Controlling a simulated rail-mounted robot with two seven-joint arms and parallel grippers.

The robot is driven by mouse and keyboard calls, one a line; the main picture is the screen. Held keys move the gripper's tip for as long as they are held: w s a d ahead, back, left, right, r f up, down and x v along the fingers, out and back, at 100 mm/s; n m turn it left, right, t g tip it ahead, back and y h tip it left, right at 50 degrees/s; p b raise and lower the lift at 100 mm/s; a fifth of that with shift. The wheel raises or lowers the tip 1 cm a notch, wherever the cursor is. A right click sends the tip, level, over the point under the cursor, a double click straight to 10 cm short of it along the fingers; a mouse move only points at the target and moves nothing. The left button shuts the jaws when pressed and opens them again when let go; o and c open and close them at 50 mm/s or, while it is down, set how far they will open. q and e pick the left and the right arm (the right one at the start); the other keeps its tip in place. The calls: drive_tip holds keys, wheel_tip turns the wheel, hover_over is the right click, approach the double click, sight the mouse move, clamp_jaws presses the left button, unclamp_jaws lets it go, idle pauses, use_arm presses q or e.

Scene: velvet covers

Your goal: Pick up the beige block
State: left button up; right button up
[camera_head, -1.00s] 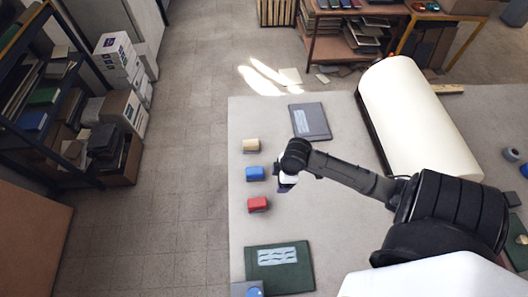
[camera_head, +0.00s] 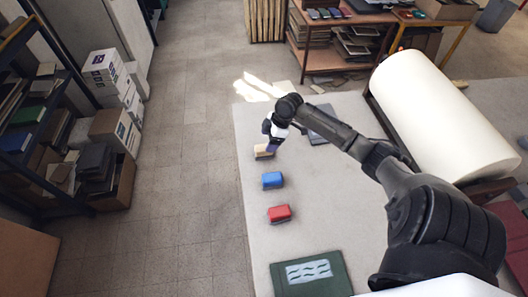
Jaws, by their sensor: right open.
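The beige block (camera_head: 262,151) lies near the left edge of the pale table (camera_head: 258,228) in the head view. My right gripper (camera_head: 270,148) is open at its right side, and part of the block is hidden behind it. I cannot tell whether the fingers touch the block. A blue block (camera_head: 273,180) and a red block (camera_head: 279,213) sit in a row nearer to me. My left gripper is not in view.
A green cover (camera_head: 322,284) with a pale pattern lies at the near edge. A dark grey cover (camera_head: 322,137) lies behind my right arm. The table between blocks and arm is clear.

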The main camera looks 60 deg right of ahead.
sight(263, 147)
drive_tip(key=shift+x, duration=3.4)
drive_tip(key=shift+s+a, duration=0.1)
drive_tip(key=c, duration=1.1)
drive_tip(key=shift+r, duration=0.1)
drive_tip(key=shift+r, duration=0.6)
wheel_tip(263, 147, up, 3)
drive_tip(key=shift+f, duration=0.1)
drive_tip(key=s+d+r, duration=0.1)
drive_tip(key=d+r, duration=0.1)
drive_tip(key=d, duration=0.1)
drive_tip(key=s+d+r, duration=0.2)
drive_tip(key=d, duration=0.2)
drive_tip(key=s+d+r, duration=0.2)
drive_tip(key=d+r, duration=0.1)
drive_tip(key=shift+s+d, duration=0.1)
drive_tip(key=shift+d, duration=0.1)
